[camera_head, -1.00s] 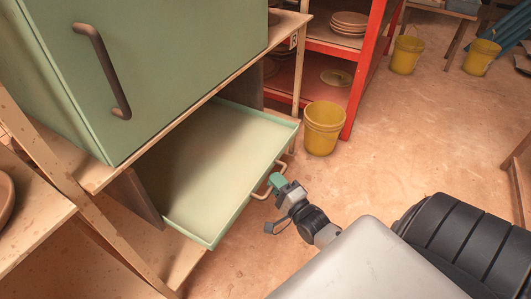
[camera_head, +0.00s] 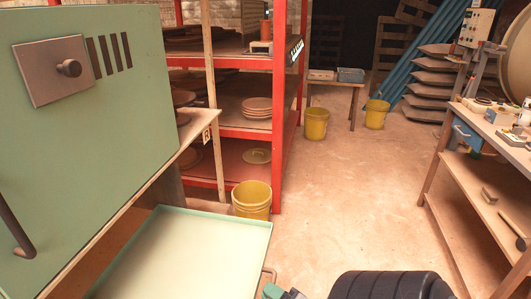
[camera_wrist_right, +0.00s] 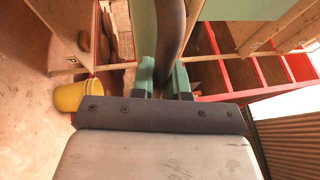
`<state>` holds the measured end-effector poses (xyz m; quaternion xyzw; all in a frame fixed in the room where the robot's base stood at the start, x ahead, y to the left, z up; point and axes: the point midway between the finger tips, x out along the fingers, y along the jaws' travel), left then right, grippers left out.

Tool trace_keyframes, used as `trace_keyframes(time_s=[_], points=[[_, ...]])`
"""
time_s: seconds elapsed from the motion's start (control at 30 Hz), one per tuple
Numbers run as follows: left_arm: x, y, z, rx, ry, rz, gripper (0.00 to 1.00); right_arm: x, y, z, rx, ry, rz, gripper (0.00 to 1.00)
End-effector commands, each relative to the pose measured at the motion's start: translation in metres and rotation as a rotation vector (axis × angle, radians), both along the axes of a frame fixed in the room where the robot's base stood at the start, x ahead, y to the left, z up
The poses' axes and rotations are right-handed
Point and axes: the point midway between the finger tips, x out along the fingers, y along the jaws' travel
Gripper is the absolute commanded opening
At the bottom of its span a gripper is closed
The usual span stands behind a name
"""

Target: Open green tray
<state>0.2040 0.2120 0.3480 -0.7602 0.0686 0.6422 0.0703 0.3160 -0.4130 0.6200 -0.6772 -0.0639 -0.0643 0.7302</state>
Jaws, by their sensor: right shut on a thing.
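The green tray (camera_head: 195,250) is slid out from under the green cabinet (camera_head: 85,120) in the head view, with its inside bare and pale. Its thin bar handle (camera_head: 269,273) is on the front edge, at right. My right gripper (camera_head: 273,291) is at this handle, at the bottom edge of the picture and mostly cut off. In the right wrist view, its green fingers (camera_wrist_right: 163,76) stand on both sides of a dark bar (camera_wrist_right: 170,35), the handle, and are shut on it. My left gripper is not in view.
A yellow bucket (camera_head: 252,198) stands just beyond the tray, before the red shelf (camera_head: 278,150). A workbench (camera_head: 485,125) with tools is at the right. More yellow buckets stand farther back. The floor (camera_head: 345,200) between is clear.

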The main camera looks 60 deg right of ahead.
Motion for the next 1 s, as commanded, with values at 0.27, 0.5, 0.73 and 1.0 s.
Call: trace_keyframes(time_s=[0.27,0.5,0.73,1.0], points=[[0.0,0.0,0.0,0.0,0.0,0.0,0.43,0.0,0.0,-0.001,0.0,0.002,0.0,0.24],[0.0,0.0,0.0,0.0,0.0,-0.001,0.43,0.0,0.0,0.0,0.0,0.001,0.0,0.39],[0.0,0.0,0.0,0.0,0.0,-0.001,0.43,-0.006,0.0,-0.002,0.0,0.003,0.0,0.39],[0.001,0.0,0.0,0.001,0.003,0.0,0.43,-0.055,0.001,-0.011,0.0,0.006,0.0,0.39]])
